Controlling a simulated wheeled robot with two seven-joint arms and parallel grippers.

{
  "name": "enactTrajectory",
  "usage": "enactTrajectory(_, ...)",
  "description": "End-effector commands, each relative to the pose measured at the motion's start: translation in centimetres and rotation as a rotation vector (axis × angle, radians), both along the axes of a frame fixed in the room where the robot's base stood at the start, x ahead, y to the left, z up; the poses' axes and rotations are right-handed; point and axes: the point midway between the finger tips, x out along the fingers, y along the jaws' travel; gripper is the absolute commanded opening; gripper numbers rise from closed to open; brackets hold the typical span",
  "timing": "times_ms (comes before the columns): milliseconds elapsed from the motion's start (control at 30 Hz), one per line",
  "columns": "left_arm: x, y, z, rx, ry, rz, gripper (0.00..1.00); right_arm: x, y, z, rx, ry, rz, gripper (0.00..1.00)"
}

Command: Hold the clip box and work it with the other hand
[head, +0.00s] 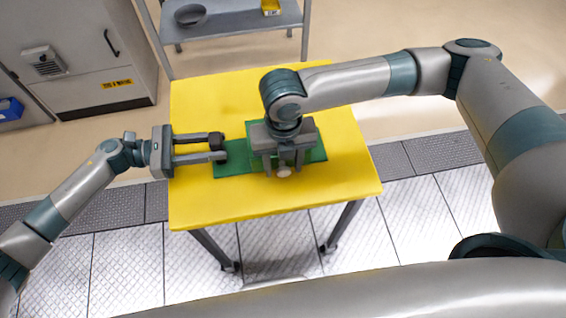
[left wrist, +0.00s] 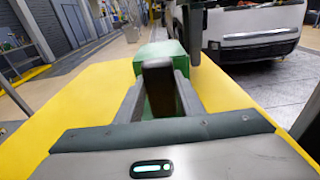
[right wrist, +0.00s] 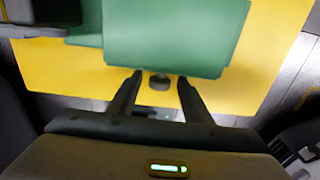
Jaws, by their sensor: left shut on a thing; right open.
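The green clip box (head: 308,151) sits on the yellow table, largely covered by my right gripper in the head view. Its green body shows in the left wrist view (left wrist: 160,52) and right wrist view (right wrist: 175,40). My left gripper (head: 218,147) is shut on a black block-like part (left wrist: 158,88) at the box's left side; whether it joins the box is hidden. My right gripper (head: 284,172) points down at the box's near edge, open. A small rounded knob (right wrist: 159,82) lies between its fingers, with gaps on both sides. It looks pale in the head view (head: 283,171).
The yellow table (head: 210,205) is bare around the green area, with free room in front and behind. A grey shelf cart (head: 235,22) with a yellow bin (head: 270,7) stands beyond it. A grey cabinet (head: 75,45) stands at the back left.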

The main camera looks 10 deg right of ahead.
Motion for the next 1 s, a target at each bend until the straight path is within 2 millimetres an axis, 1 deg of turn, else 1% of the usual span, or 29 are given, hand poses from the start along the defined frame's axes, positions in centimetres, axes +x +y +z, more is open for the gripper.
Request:
enactTrajectory(167, 0.1, 0.1, -0.1, 0.002, 0.000, 0.003, 0.16, 0.1, 0.0, 1.2, 0.000, -0.002, 0.000, 0.45)
enactTrajectory(267, 0.1, 0.1, -0.1, 0.002, 0.000, 0.004, 0.16, 0.1, 0.0, 2.4, 0.002, -0.003, 0.000, 0.45)
enactTrajectory(600, 0.1, 0.1, -0.1, 0.002, 0.000, 0.004, 0.16, 0.1, 0.1, 8.3, 0.002, -0.005, 0.000, 0.45)
enactTrajectory(700, 0.1, 0.1, -0.1, 0.002, 0.000, 0.004, 0.16, 0.1, 0.0, 9.8, 0.001, -0.004, 0.001, 0.45)
enactTrajectory(833, 0.1, 0.1, -0.1, 0.002, 0.000, 0.004, 0.16, 0.0, 0.0, 11.1, 0.001, -0.002, 0.001, 0.45)
enactTrajectory(1000, 0.1, 0.1, -0.1, 0.002, -0.001, 0.004, 0.16, 0.0, 0.0, 11.9, 0.001, -0.002, 0.000, 0.45)
